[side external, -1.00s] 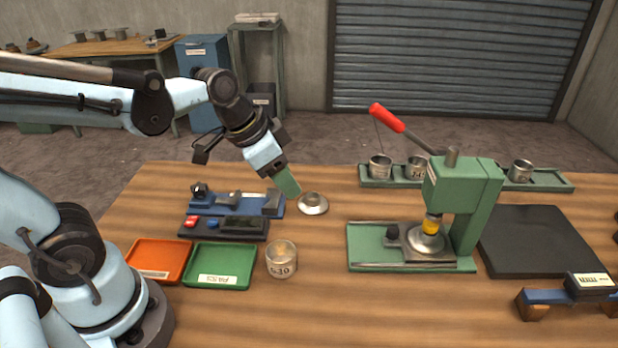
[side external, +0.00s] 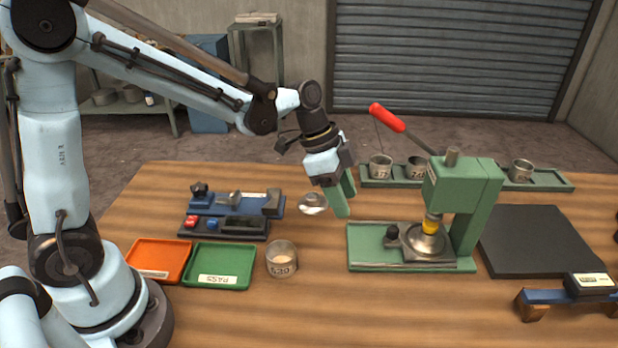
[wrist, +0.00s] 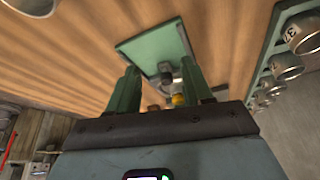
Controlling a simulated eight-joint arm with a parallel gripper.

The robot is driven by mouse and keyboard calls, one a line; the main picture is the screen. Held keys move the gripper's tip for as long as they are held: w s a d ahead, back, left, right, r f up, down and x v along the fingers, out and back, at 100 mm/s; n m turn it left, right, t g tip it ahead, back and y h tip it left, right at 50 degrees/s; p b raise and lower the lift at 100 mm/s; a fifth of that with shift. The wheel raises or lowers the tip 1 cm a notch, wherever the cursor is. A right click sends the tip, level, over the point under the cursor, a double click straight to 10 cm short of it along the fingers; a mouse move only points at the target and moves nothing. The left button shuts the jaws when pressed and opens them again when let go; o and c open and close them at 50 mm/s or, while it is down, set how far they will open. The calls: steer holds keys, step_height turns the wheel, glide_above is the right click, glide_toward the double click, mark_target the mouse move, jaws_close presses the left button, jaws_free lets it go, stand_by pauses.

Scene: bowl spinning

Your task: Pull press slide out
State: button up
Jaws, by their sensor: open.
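The green press (side external: 464,190) stands on its green base plate (side external: 365,246) right of centre, with a red-handled lever (side external: 387,117) raised at upper left. Its slide (side external: 425,258) sits on the base under the yellow-tipped ram, carrying a shallow metal bowl (side external: 427,238). A black knob (side external: 392,232) is on the slide's left end. My gripper (side external: 342,208) is open and empty, above the table, up and left of the base plate. In the wrist view the base plate (wrist: 150,47) and black knob (wrist: 165,67) show ahead between the green fingers (wrist: 160,92).
A metal dish (side external: 312,203) lies beside my gripper. A tin (side external: 282,259), green tray (side external: 220,268), orange tray (side external: 158,262) and blue fixture (side external: 235,205) are left. A rack with cups (side external: 480,181) stands behind the press; a dark mat (side external: 540,243) lies right.

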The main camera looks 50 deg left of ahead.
glide_above(392, 228)
steer(key=s+a, duration=0.2)
steer(key=a, duration=0.1)
steer(key=f, duration=0.1)
steer(key=w+d+f, duration=0.1)
steer(key=d+f, duration=0.1)
steer(key=shift+w, duration=0.25)
steer(key=shift+x, duration=0.85)
jaws_close()
